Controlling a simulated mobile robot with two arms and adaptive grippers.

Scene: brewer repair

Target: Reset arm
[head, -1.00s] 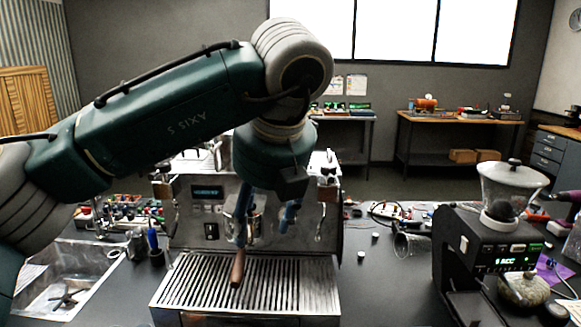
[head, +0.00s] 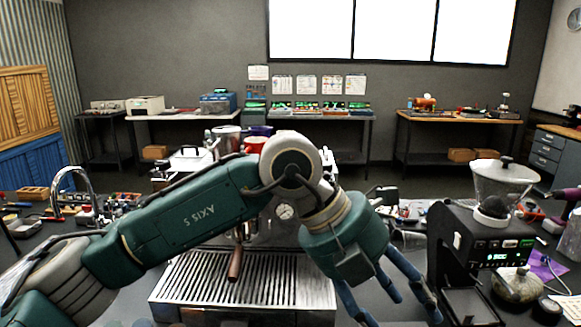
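My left arm reaches in from the left across the espresso machine (head: 240,290) and covers much of its front. My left gripper (head: 402,318) hangs low, right of the machine's drip tray, with its blue fingers spread apart and nothing seen between them. A portafilter with a brown wooden handle (head: 235,264) sits at the machine's front above the drip tray, apart from the gripper. A round gauge (head: 285,211) shows on the machine's front. My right gripper does not show.
A black grinder (head: 468,250) with a clear hopper stands at the right, with a stone-like lidded pot (head: 517,281) beside it. A sink tap (head: 72,185) and small tools are at the left. Back benches (head: 310,118) stand beyond the counter.

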